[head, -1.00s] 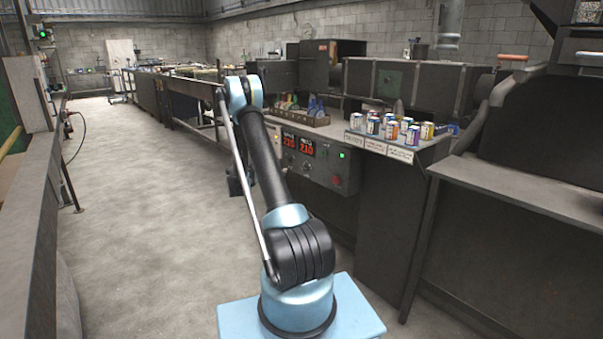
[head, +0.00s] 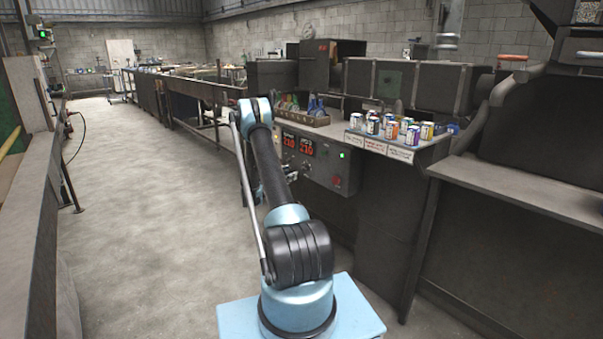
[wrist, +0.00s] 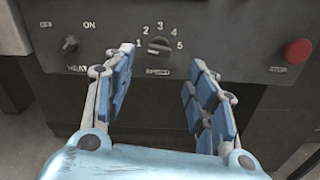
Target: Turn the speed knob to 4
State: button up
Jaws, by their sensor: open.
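The speed knob (wrist: 158,46) is a small dark knob on the grey front panel, with the numbers 1 to 5 in an arc around it and a label below. Its pointer is too small to read with certainty. My gripper (wrist: 161,66) is open and empty, its blue-padded fingers reaching toward the panel on either side below the knob. The knob lies between the fingertips in the wrist view, and I see no contact. In the head view my arm mostly hides the gripper, and I cannot make out the knob.
A heat switch (wrist: 70,43) sits left of the knob and a red stop button (wrist: 298,52) sits right. In the head view, red displays (head: 298,145) are on the panel, with several cans (head: 390,128) on the ledge above. Open floor (head: 150,220) lies left.

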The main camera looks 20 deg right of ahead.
aim_at(303, 169)
jog(key=x, duration=0.9)
jog(key=shift+w+d, duration=0.1)
jog(key=shift+d, duration=0.1)
jog(key=shift+c, duration=0.3)
jog(key=c, duration=1)
